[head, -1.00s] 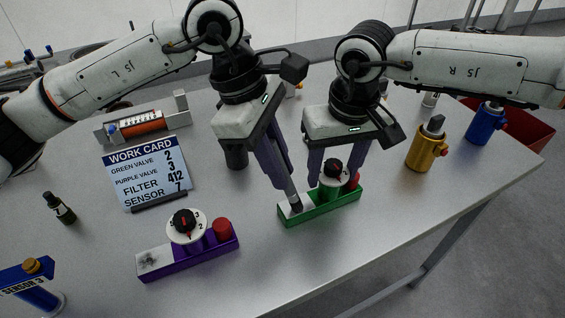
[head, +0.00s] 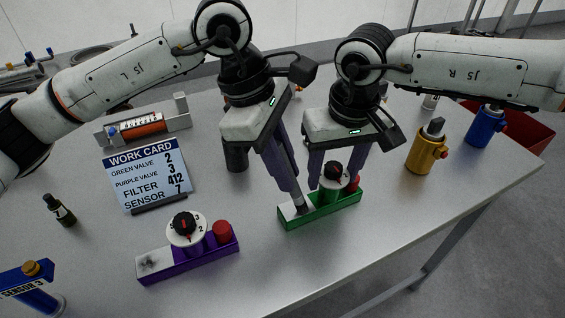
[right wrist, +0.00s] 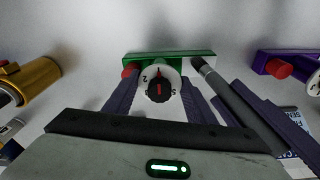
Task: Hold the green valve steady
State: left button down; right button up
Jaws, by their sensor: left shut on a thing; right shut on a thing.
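The green valve (head: 330,211) lies on the table, a green base with a white pad at one end, a dial with a black knob and a red cap; it also shows in the right wrist view (right wrist: 172,56). My right gripper (head: 330,180) is shut on the valve, its fingers on either side of the dial. My left gripper (head: 294,191) is shut on a dark rod-like tool (right wrist: 228,93) with a grey end. The grey end is at the valve's white pad; I cannot tell whether it touches. The fingers partly hide the valve's body.
A purple valve (head: 190,257) with a marked white pad lies at front left. A work card (head: 148,178) stands behind it, giving green valve 2. A yellow cylinder (head: 424,155) and blue cylinder (head: 482,128) stand at right. The table's front right is clear.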

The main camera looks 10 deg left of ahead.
pick_arm(q)
jog(key=shift+s+d, duration=0.15)
jog(key=shift+s, duration=0.1)
jog(key=shift+w+d, duration=0.1)
jog(key=shift+w, duration=0.5)
jog(key=shift+s, duration=0.1)
jog(key=shift+s+a, duration=0.4)
jog(key=shift+a, duration=0.3)
